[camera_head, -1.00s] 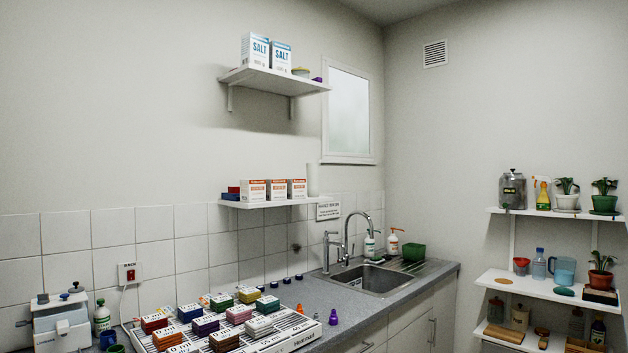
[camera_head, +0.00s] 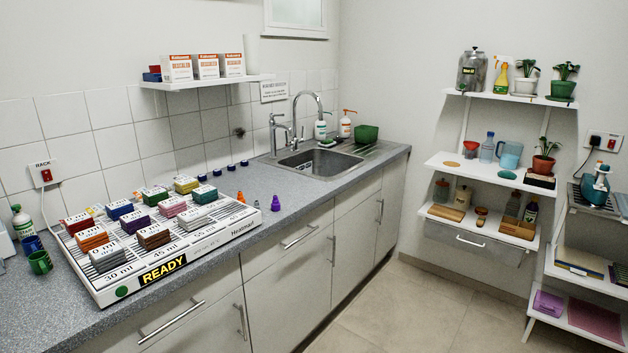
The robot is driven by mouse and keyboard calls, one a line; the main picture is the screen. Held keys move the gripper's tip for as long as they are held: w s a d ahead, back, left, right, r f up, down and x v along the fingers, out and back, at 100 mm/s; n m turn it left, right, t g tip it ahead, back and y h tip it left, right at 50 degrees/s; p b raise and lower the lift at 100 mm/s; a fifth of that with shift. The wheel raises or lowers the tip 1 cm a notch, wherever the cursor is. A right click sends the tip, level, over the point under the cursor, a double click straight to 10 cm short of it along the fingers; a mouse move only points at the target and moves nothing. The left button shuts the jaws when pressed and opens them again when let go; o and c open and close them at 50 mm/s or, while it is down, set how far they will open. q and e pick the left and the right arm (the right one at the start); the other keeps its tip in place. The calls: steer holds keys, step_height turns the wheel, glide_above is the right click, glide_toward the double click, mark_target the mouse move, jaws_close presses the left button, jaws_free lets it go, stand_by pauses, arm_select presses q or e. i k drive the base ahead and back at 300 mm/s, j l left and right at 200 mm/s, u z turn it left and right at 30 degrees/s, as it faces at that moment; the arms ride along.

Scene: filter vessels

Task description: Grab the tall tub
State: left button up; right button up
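No thing in view is plainly marked as the tall tub, and I cannot tell which it is. A tall plain white cylinder (camera_head: 251,55) stands upright at the right end of the wall shelf. A low green tub (camera_head: 367,133) sits on the drainer beside the sink. Neither of my grippers shows in the head view.
A white rack tray (camera_head: 180,262) with several coloured stacks and a READY sign covers the left counter. A tap (camera_head: 296,115) rises over the sink (camera_head: 320,163). Small purple and orange pieces stand near the counter's front edge. The floor (camera_head: 405,300) is clear.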

mark_target(251, 42)
steer(key=i+l+z, duration=0.35)
steer(key=i, duration=0.5)
steer(key=i+z, duration=0.35)
steer(key=i, duration=0.55)
